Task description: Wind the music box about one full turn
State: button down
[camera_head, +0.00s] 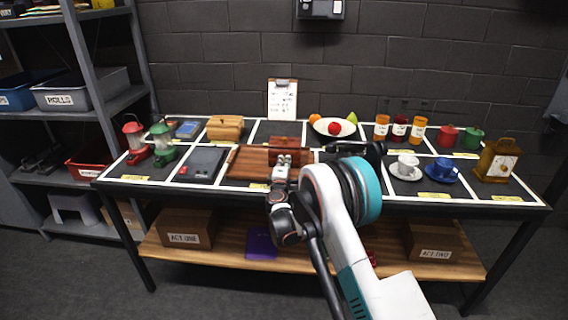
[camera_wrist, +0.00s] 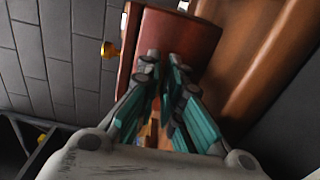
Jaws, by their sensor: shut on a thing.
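The music box, which I take to be the red-brown wooden box (camera_head: 284,156), stands near the middle of the table, and my arm partly covers it. In the wrist view the same red-brown box (camera_wrist: 182,38) lies just beyond my fingertips, with a small brass knob (camera_wrist: 110,49) sticking out on its left. My gripper (camera_head: 281,170) is at the near side of the box. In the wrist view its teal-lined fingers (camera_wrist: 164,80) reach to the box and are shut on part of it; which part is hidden.
The table's white-lined cells hold red and green lanterns (camera_head: 134,140), a dark flat case (camera_head: 201,164), a fruit bowl (camera_head: 334,128), cups (camera_head: 407,167) and a brass clock (camera_head: 497,158). A black object (camera_head: 358,149) stands close right of my gripper. Shelves (camera_head: 85,95) stand left.

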jog(key=c, duration=1.8)
grip_release()
jog(key=shift+c, duration=0.2)
